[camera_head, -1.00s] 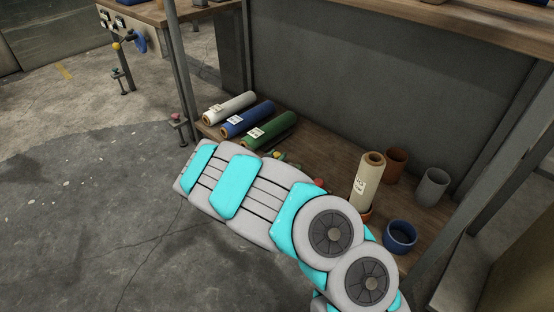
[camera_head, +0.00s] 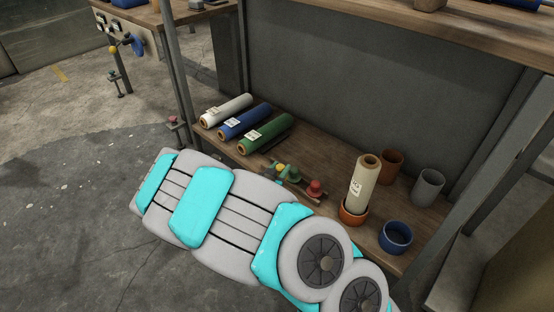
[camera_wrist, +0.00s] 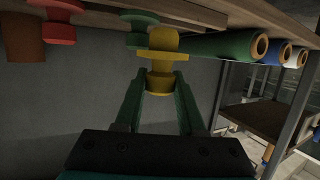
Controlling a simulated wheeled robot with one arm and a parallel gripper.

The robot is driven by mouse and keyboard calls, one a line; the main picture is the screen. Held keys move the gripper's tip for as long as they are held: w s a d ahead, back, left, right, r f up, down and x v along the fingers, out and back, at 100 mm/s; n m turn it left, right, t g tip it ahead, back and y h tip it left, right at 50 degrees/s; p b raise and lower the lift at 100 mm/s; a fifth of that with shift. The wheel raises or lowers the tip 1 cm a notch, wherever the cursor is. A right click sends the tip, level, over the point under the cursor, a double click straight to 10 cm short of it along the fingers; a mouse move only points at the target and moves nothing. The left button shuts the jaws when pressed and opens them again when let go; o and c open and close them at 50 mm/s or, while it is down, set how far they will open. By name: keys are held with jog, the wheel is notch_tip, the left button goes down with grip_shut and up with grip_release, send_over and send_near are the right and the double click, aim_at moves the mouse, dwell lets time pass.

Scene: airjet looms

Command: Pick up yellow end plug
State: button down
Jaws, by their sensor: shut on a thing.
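The yellow end plug (camera_wrist: 161,62) is between the two green fingers of my gripper (camera_wrist: 160,80) in the wrist view. The fingers are shut on its near end. Its yellow top also shows just past my arm in the head view (camera_head: 281,168). A green plug (camera_wrist: 138,28) and a red plug (camera_wrist: 60,22) are beside it in the wrist view. I cannot tell whether the yellow plug is clear of its support. My arm hides most of the gripper in the head view.
The wooden shelf (camera_head: 350,223) holds white (camera_head: 226,108), blue (camera_head: 245,121) and green (camera_head: 265,133) rolls on the left. A cream roll (camera_head: 364,180) stands in an orange cup (camera_head: 353,212). Brown (camera_head: 390,166), grey (camera_head: 428,187) and blue (camera_head: 396,238) cups stand to the right.

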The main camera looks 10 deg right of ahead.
jog(key=s+p, duration=0.6)
jog(key=p, duration=0.2)
jog(key=shift+r+p, duration=0.3)
jog(key=shift+r, duration=0.15)
